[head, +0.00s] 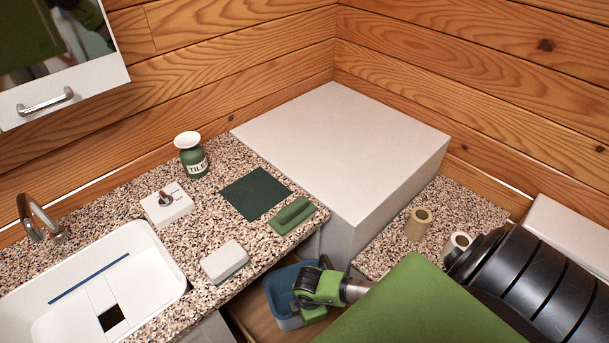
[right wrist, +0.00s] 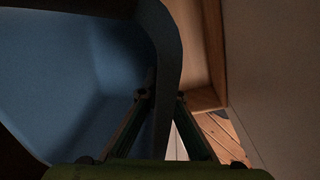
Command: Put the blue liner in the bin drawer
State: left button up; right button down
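The blue liner (head: 281,285) is an open tub, upright, below the counter's front edge. My right gripper (head: 312,290) is at its right side; my arm and gripper hide part of it. In the right wrist view the liner (right wrist: 70,80) fills the left, and its wall passes between the fingertips of my right gripper (right wrist: 163,97), which look closed on it. The wooden bin drawer (head: 247,303) shows around and under the liner, and its wooden wall (right wrist: 206,50) shows right of the liner. I cannot tell whether the liner touches the drawer floor. My left gripper is not in view.
The speckled counter (head: 220,232) holds a green-and-white jar (head: 192,160), a white box (head: 167,204), a dark green cloth (head: 255,193), a green block (head: 292,215) and a white-topped sponge (head: 225,261). A white sink (head: 60,320) is left; a tall white cabinet (head: 345,140) stands behind.

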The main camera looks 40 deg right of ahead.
jog(key=shift+w+f, duration=0.15)
jog(key=shift+f, duration=2.15)
jog(key=shift+b, duration=0.3)
jog(key=shift+f+b, duration=0.4)
jog(key=shift+f, duration=0.25)
jog(key=c, duration=2.2)
grip_release()
jog(key=shift+c, duration=0.2)
jog(key=shift+r, duration=0.15)
jog(key=shift+r+p, duration=0.35)
jog(key=shift+p, duration=0.05)
jog(key=r, duration=1.2)
jog(key=shift+s+a+r+p, duration=0.1)
jog(key=shift+s+r+p, duration=0.05)
jog(key=shift+s+p, duration=0.2)
